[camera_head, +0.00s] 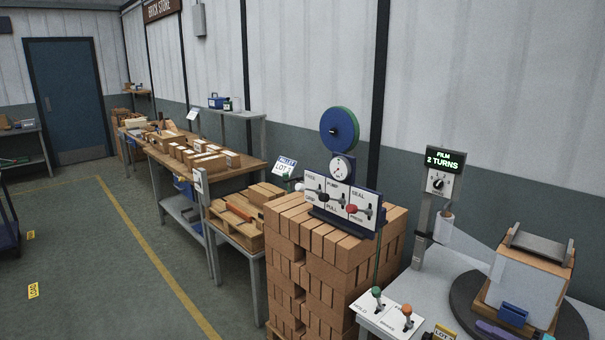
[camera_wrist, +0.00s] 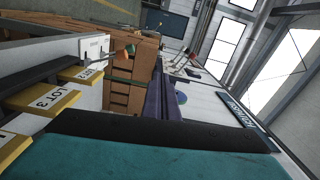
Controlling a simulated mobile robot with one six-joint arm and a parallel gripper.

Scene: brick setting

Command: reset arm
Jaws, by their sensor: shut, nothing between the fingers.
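My gripper (camera_wrist: 165,88) shows in the wrist view as two purple fingers lying close together near the middle, with nothing seen between them. In the head view a purple part shows at the bottom right edge, beside the black turntable (camera_head: 464,306). On the turntable stands a pale wrapped block (camera_head: 527,281) with a dark plate on top and a blue piece at its front. The rest of my arm is mostly out of the head view.
A brick stack (camera_head: 320,260) stands left of the grey bench, with a lever panel (camera_head: 341,203) on top. A film control post (camera_head: 425,220) reads "2 TURNS". Two small levers (camera_head: 391,308) sit at the bench front. Yellow lot tags (camera_wrist: 45,97) show in the wrist view. Open floor (camera_head: 100,260) lies left.

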